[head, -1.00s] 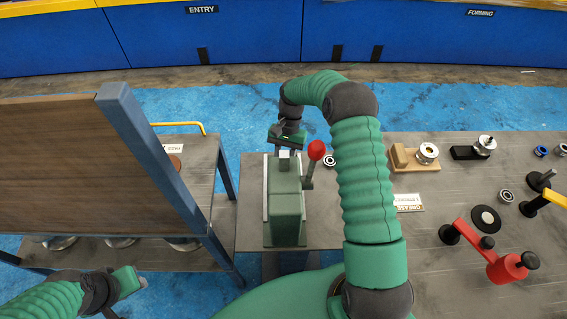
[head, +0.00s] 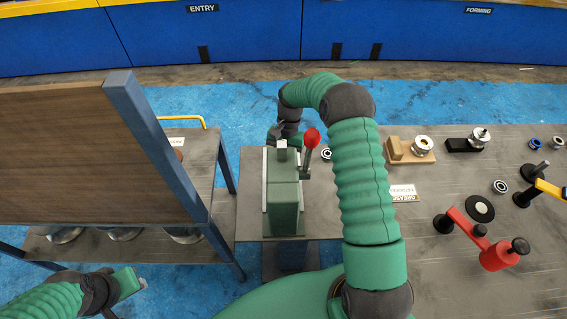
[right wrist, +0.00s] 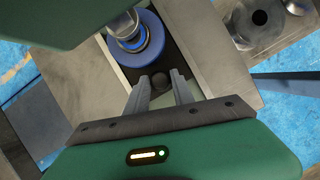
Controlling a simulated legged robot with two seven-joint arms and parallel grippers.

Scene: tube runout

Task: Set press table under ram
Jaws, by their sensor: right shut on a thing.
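The green press (head: 284,195) stands on a grey stand, with a red-knobbed lever (head: 312,138) at its side. In the right wrist view, the black press table (right wrist: 188,60) carries a blue ring with a metal part (right wrist: 140,46) and has a dark round knob (right wrist: 175,82) at its near end. My right gripper (right wrist: 163,84) is shut on this knob. The green press head overhangs at upper left; the ram itself is hidden.
A shelved cart with a brown panel (head: 60,150) stands left.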

